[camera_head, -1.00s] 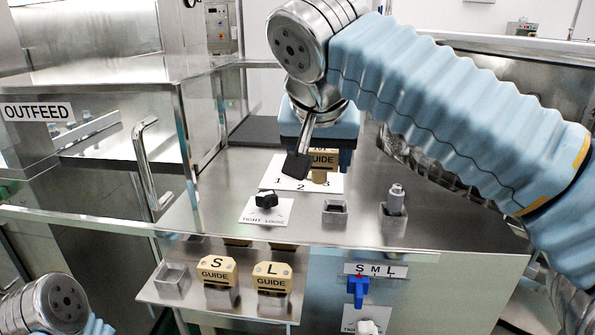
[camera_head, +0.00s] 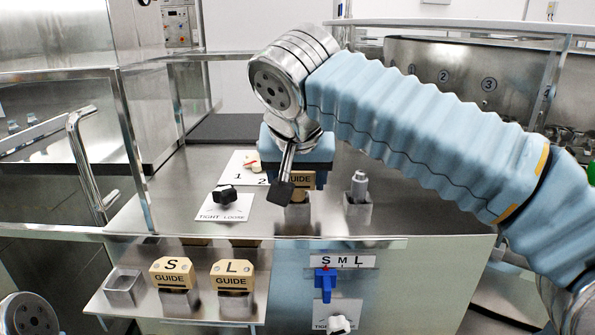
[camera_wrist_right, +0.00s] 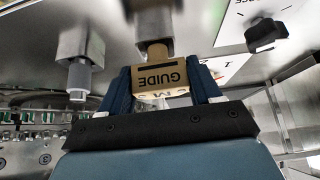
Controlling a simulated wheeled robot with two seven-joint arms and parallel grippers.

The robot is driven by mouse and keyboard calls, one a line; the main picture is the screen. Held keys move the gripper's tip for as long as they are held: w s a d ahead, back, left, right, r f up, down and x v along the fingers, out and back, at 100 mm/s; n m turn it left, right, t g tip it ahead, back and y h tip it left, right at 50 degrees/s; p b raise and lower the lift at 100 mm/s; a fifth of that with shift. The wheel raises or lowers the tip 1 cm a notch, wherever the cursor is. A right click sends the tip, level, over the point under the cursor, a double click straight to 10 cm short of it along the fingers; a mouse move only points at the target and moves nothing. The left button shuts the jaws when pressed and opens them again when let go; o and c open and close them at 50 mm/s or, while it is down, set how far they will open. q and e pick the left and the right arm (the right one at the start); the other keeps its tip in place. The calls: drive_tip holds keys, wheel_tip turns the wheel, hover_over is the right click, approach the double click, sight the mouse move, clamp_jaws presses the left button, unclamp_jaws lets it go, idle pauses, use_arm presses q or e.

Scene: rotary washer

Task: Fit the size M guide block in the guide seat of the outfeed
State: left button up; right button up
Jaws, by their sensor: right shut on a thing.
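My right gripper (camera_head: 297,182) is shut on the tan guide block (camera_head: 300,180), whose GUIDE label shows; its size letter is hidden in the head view. The block is upright at a square metal seat (camera_head: 297,218) on the steel table. In the right wrist view my gripper's dark fingers (camera_wrist_right: 165,88) grip both sides of the block (camera_wrist_right: 160,75). Its tan stem points at the metal seat (camera_wrist_right: 152,14); I cannot tell whether it has entered. My left gripper is out of view.
The S block (camera_head: 172,272) and L block (camera_head: 232,274) stand on the front shelf beside an empty holder (camera_head: 125,288). A holder with a grey peg (camera_head: 358,195) is right of the seat. A black knob (camera_head: 225,196) is left, and a blue lever (camera_head: 325,284) is below.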

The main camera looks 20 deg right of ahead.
drive_tip(key=shift+f+b, duration=0.5)
drive_tip(key=shift+f, duration=0.3)
idle(0.5)
drive_tip(key=o, duration=1.1)
drive_tip(key=shift+o, duration=0.2)
